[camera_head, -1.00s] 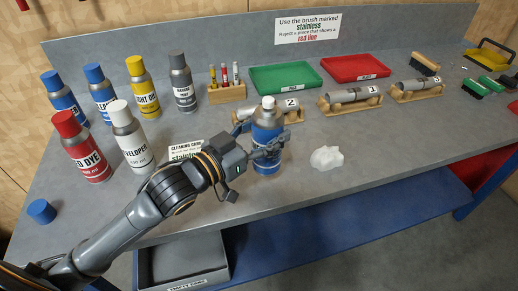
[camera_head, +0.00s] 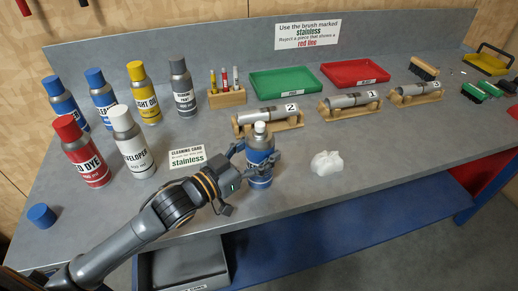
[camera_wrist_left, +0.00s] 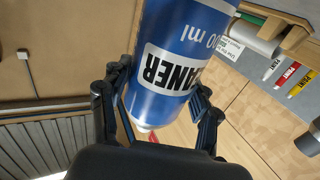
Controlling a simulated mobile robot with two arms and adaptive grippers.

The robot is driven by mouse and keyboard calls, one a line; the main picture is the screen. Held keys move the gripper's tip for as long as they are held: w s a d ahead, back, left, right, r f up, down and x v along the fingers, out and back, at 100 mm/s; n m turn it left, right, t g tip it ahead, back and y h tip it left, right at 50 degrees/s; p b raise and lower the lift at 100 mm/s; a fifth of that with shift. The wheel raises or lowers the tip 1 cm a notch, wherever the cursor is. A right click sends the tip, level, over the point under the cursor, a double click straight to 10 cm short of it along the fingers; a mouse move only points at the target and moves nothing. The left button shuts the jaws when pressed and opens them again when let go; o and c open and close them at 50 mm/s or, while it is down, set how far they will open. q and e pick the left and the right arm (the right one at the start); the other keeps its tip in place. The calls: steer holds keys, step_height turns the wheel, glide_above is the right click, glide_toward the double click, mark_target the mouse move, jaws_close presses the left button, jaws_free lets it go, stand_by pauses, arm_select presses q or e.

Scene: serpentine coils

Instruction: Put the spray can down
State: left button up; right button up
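The blue spray can (camera_head: 261,153), with a pale nozzle on top, is upright near the front edge of the bench. My left gripper (camera_head: 258,166) is shut around its body from the left. In the left wrist view the can (camera_wrist_left: 178,60), labelled "...ANER", fills the space between the fingers (camera_wrist_left: 160,100). Whether its base touches the bench top I cannot tell. My right gripper is not in view.
The grey bench (camera_head: 330,200) is clear in front of the white lump (camera_head: 326,163). White developer (camera_head: 132,142) and red dye (camera_head: 80,150) cans stand left. A cleaning card (camera_head: 187,157) lies behind my arm. Numbered cylinders on wooden stands (camera_head: 268,122) stand behind.

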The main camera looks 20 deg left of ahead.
arm_select(q)
steer(key=shift+o, duration=1.4)
steer(key=shift+r, duration=0.1)
steer(key=shift+s+a, duration=0.1)
steer(key=shift+s, duration=0.05)
steer(key=b+v, duration=0.1)
steer(key=v, duration=1)
steer(key=shift+s+b, duration=0.3)
steer(key=shift+b, duration=0.1)
steer(key=shift+a+r, duration=0.1)
steer(key=shift+a, duration=0.05)
